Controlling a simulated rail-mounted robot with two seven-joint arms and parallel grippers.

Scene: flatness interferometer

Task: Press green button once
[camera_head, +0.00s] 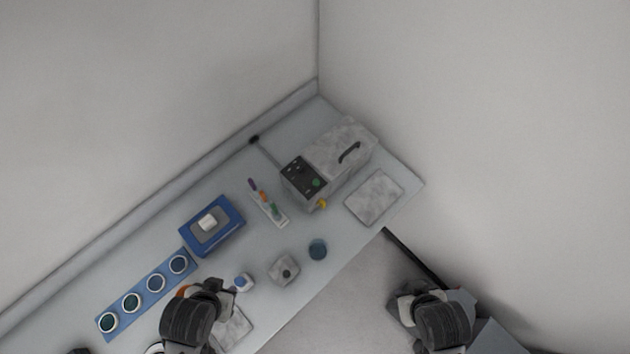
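A small green button (316,182) sits on the black control panel (298,172) of a grey box-shaped machine (338,152) at the far end of the bench. My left gripper (222,289) is over the near part of the bench, well to the lower left of the button. My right gripper (412,292) is beyond the bench's front edge, to the lower right of the machine. Both are apart from the button. My arms partly hide the fingers, so their opening is unclear.
A rack (266,206) with coloured items stands left of the machine, and a grey plate (374,197) lies right of it. A yellow part (322,203) is on its front.

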